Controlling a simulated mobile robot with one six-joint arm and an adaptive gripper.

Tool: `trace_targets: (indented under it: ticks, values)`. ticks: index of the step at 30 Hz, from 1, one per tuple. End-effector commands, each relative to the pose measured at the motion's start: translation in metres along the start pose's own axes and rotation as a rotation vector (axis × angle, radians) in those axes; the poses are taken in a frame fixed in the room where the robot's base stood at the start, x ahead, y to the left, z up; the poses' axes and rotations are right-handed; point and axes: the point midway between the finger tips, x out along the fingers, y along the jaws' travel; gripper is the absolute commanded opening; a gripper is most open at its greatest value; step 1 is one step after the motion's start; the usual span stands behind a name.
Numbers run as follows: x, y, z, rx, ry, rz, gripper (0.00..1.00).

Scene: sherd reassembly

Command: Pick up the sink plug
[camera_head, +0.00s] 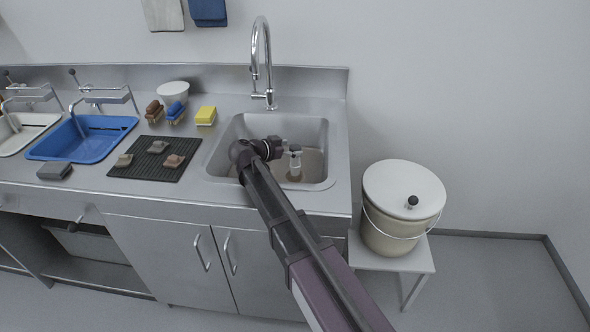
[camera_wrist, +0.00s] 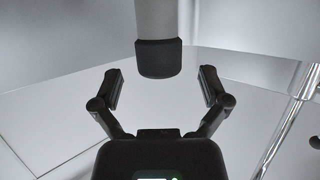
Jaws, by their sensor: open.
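The sink plug (camera_head: 295,163) looks like a pale upright tube with a dark cap, standing in the steel sink (camera_head: 323,178). In the wrist view the tube (camera_wrist: 156,20) comes in from the top edge, and its black end lies centred between the fingertips. My gripper (camera_head: 278,146) is over the sink, just left of the plug's upper part. In the wrist view my gripper (camera_wrist: 160,88) is open, one finger each side of the black end, with clear gaps. I see no contact.
A chrome tap (camera_head: 262,60) rises behind the sink. Left of the sink lie a dark mat (camera_head: 150,182) with sherds, brushes, a yellow sponge (camera_head: 206,115), a white bowl (camera_head: 173,93) and a blue basin (camera_head: 88,140). A lidded bucket (camera_head: 390,232) stands on the right.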

Motion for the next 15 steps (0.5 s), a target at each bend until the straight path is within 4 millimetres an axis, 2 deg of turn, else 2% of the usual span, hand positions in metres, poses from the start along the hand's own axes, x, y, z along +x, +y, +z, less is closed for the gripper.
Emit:
trace_targets:
  ticks: [5, 15]
  values:
    - [0.0155, 0.0002, 0.0010, 0.001, 0.000, 0.001, 0.95]
    - [0.0164, 0.0001, 0.0002, 0.000, 0.000, 0.000, 0.95]
